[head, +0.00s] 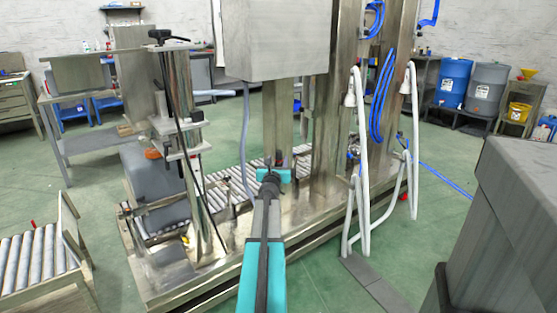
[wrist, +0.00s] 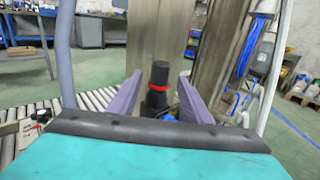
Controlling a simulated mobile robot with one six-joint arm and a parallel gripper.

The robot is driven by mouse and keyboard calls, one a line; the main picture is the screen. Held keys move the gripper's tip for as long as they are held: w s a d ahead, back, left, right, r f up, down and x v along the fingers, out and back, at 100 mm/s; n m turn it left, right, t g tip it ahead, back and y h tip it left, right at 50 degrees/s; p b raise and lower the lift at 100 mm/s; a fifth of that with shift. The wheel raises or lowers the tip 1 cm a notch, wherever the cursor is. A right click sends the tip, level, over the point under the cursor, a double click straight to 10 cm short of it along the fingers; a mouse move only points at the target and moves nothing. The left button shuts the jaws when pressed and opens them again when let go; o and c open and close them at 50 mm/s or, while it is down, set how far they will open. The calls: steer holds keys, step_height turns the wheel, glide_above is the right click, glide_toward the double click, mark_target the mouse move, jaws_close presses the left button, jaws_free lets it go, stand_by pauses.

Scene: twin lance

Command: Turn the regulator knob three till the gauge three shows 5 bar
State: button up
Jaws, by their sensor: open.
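In the wrist view a black knob (wrist: 160,74) with a red ring and a wider black body below stands upright between the two purple fingers of my gripper (wrist: 159,90). The gripper is open, with a gap on each side of the knob; I cannot tell whether its tips reach level with it. In the head view my gripper (head: 277,162) is at the metal column of the machine, and the knob cannot be made out there. No number on the knob is readable. No gauge face can be made out in either view.
A metal cabinet (head: 275,38) hangs above my gripper. A roller conveyor (head: 228,185) runs behind and left. White bent pipes (head: 363,170) and blue hoses (head: 383,85) are on the right. A grey hose (head: 246,140) hangs close left of the gripper.

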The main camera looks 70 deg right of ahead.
mark_target(279, 155)
steer(key=shift+x, duration=1.3)
steer(key=c, duration=1.1)
